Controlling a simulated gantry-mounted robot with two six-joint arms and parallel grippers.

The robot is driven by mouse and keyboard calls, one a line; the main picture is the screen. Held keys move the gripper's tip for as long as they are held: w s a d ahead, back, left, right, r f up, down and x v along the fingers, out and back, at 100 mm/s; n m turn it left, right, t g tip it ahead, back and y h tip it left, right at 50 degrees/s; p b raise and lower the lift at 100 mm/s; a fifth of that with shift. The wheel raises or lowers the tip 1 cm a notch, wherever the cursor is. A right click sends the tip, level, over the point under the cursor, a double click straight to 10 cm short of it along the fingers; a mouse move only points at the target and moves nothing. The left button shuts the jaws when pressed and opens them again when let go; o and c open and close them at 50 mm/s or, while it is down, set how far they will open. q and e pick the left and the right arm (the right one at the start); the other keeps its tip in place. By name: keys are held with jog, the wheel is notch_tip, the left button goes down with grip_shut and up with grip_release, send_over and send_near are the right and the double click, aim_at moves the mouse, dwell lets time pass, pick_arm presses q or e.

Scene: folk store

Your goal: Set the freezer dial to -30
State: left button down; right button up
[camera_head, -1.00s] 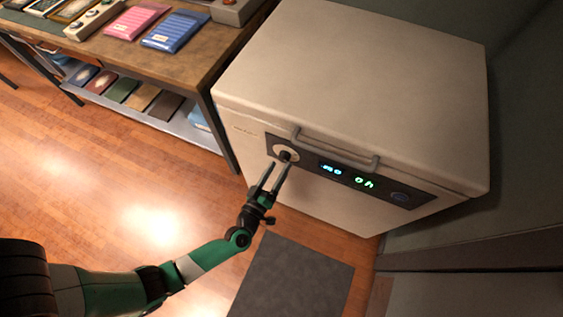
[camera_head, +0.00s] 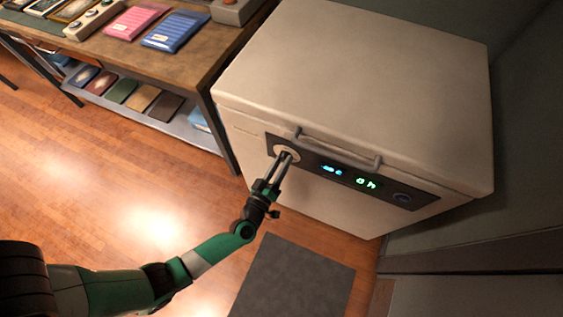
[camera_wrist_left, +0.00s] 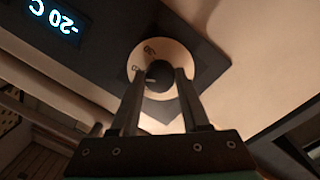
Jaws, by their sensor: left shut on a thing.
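The pale freezer (camera_head: 360,70) has a dark control strip (camera_head: 318,160) on its front. At the strip's left end is the dial, a round pale plate (camera_head: 290,149) with a small dark knob. My left gripper (camera_head: 286,160) reaches up to it from below, shut on the knob. In the left wrist view, the dark knob (camera_wrist_left: 158,74) sits between the two fingers (camera_wrist_left: 159,84) in front of the pale plate (camera_wrist_left: 165,54). A blue display (camera_wrist_left: 55,18) there reads -20 C, upside down. My right gripper is not in view.
A handle bar (camera_head: 340,150) runs across the front above the strip, close to the dial. A green display (camera_head: 367,184) and a round button (camera_head: 402,197) are farther right. A wooden table (camera_head: 190,65) stands left; a dark mat (camera_head: 295,280) lies on the floor.

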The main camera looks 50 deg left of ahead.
pick_arm(q)
jog(key=m+p, duration=0.2)
jog(key=p, duration=0.1)
jog(key=shift+r+m, duration=0.25)
jog(key=shift+m, duration=0.05)
jog(key=m+p, duration=0.2)
jog(key=shift+m, duration=0.3)
jog(key=m+p, duration=0.2)
jog(key=m, duration=0.1)
jog(key=shift+g+p, duration=0.3)
jog(key=shift+p, duration=0.05)
jog(key=shift+f+m+p, duration=0.15)
jog(key=shift+m+p, duration=0.45)
jog(key=shift+m, duration=1.1)
jog(key=shift+c, duration=1.9)
grip_release()
